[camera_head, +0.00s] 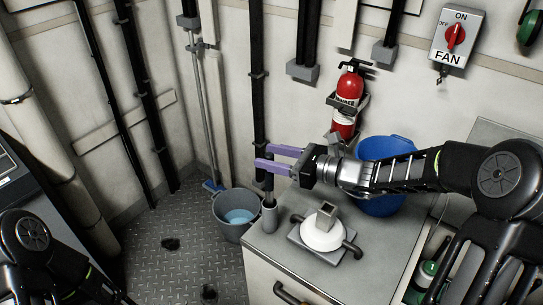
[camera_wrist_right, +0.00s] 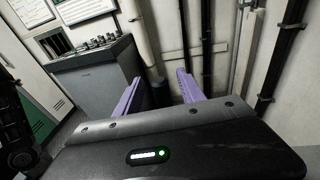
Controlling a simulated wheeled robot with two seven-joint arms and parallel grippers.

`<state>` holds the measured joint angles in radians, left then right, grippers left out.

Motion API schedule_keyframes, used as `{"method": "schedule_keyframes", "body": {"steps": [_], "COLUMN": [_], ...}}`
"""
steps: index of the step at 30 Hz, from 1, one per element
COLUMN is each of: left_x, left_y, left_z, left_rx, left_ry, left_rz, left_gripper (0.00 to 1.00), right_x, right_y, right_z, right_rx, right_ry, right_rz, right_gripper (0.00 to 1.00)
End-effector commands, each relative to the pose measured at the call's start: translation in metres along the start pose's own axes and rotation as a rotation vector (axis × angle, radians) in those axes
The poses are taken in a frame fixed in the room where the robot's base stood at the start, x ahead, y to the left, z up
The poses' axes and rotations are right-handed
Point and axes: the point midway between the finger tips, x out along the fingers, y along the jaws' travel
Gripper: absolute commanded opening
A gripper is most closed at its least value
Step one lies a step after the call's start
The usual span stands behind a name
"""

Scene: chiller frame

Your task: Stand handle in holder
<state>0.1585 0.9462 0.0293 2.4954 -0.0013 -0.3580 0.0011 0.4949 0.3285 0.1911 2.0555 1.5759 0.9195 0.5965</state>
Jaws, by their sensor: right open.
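A short black handle (camera_head: 268,187) stands about upright in a small grey cylindrical holder (camera_head: 269,217) at the left corner of the counter. The handle's lower end is hidden inside the holder. My right gripper (camera_head: 263,156) has its purple fingers apart, just above and beside the top of the handle, pointing left. In the right wrist view the fingers (camera_wrist_right: 160,90) are spread with nothing visible between them. The head view does not show clearly whether a finger touches the handle. My left gripper is out of view; only part of my left arm shows at the lower left.
A white round-based item with a metal block (camera_head: 322,235) sits on the counter (camera_head: 275,250). A grey bucket (camera_head: 235,232) stands on the floor left of the counter. Black pipes (camera_head: 257,90) run down the wall.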

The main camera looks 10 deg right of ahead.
Motion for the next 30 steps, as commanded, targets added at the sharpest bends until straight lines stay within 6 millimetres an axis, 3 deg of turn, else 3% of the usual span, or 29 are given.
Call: {"method": "schedule_keyframes", "body": {"steps": [5,18,30], "left_x": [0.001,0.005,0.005], "left_y": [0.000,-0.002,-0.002], "left_z": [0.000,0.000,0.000], "left_rx": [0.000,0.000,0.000], "left_ry": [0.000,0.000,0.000], "left_rz": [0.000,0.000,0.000], "left_gripper": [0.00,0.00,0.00], "right_x": [-0.008,-0.072,-0.078], "right_y": [-0.001,-0.001,0.000], "right_z": [-0.001,0.000,0.000], "right_rx": [0.000,0.000,0.000], "right_ry": [0.001,0.000,-0.001], "right_rz": [-0.002,-0.003,0.001], "right_gripper": [0.46,0.46,0.46]}}
